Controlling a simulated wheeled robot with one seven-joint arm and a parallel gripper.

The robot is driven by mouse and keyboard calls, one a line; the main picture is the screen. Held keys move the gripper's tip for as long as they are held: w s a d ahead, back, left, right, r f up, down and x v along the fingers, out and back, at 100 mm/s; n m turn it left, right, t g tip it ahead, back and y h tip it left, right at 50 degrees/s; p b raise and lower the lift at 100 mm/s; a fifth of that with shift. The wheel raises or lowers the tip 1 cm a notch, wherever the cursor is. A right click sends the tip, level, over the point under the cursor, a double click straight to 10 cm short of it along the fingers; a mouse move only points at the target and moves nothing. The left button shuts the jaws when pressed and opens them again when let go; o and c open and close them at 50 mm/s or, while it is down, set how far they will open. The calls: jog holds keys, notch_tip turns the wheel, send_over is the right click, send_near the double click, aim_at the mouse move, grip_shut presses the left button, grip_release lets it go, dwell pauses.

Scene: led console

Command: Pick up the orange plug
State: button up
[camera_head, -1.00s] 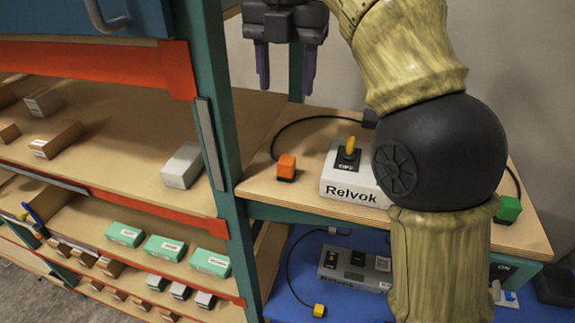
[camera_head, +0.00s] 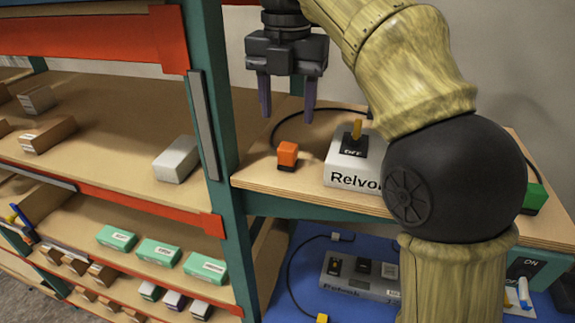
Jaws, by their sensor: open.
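The orange plug (camera_head: 287,153) is a small orange cube with a dark base. It stands on the wooden shelf (camera_head: 262,180), left of the white Relvok box, with a black cable running behind it. My gripper (camera_head: 287,112) points down with its two purple fingers apart and nothing between them. In the picture it appears above the orange plug, and its fingertips are clear of it. How far it is in depth from the plug I cannot tell exactly.
A green plug (camera_head: 535,197) is at the far right. A teal post (camera_head: 215,150) rises on the left, beside shelves of boxes. A lower blue shelf holds another console (camera_head: 350,272).

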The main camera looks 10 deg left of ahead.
aim_at(287, 148)
jog(key=shift+f, duration=1.7)
jog(key=shift+f, duration=0.1)
jog(key=shift+s+f, duration=0.2)
jog(key=shift+f, duration=0.4)
jog(key=shift+s+f, duration=0.15)
jog(key=shift+f, duration=1.8)
jog(key=c, duration=1.1)
